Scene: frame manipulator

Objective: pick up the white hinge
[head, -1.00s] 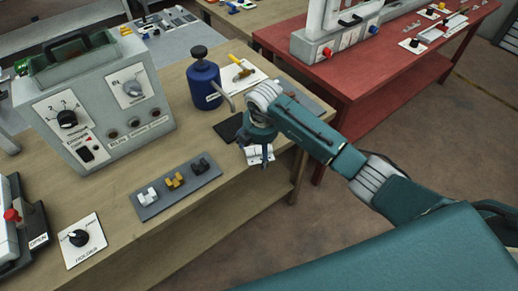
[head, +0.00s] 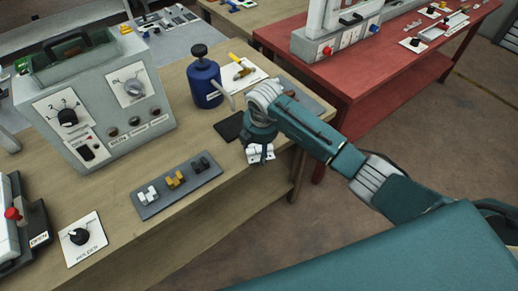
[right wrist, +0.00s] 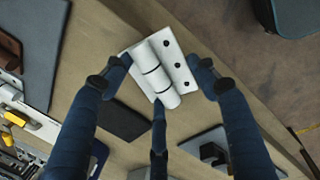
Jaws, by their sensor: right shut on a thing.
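The white hinge (head: 256,155) is at the front edge of the wooden workbench, under my right gripper (head: 262,152). In the right wrist view the hinge (right wrist: 160,68) shows a rounded barrel and a flat leaf with dark screw holes. The dark blue fingers of my right gripper (right wrist: 160,75) close on it from both sides, with another finger below. Whether the hinge touches the bench top cannot be told. My left gripper is not in view.
A grey plate (head: 150,209) holds small white, yellow and black parts. A dark flat pad (head: 229,127) and a blue bottle (head: 204,84) stand nearby. A grey control box (head: 100,105) is at the left. A red table (head: 400,85) is at the back right.

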